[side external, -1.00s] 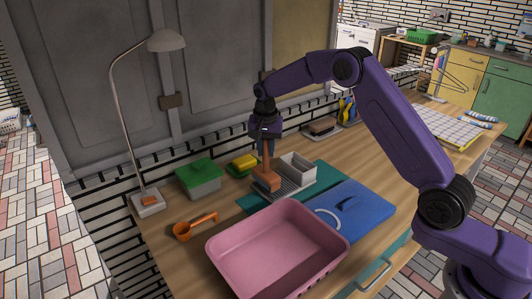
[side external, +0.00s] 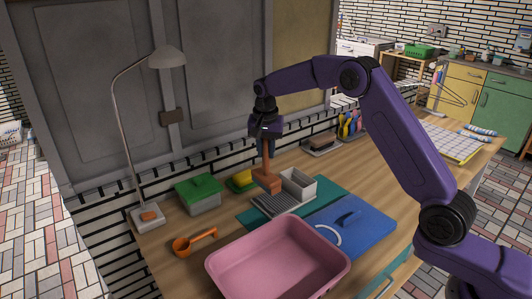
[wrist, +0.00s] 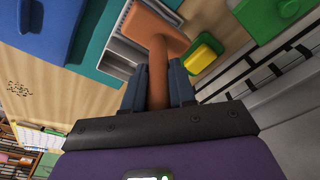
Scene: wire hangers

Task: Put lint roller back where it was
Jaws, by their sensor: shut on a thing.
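My gripper (side external: 267,140) is shut on the handle of an orange-brown T-shaped tool, which I take to be the lint roller (side external: 268,182). It hangs roughly upright with its wide head down. The head is just above the back left of a grey ribbed tray (side external: 272,206) and appears clear of it. In the wrist view the handle of the lint roller (wrist: 158,75) runs between both fingers (wrist: 160,88), and its head lies over the edge of the ribbed tray (wrist: 118,58).
A green-lidded box (side external: 200,193) and yellow block (side external: 242,180) are behind left. A pink tub (side external: 277,262) and blue board (side external: 352,228) are in front. A lamp (side external: 122,110) stands left; an orange scoop (side external: 194,242) lies nearby.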

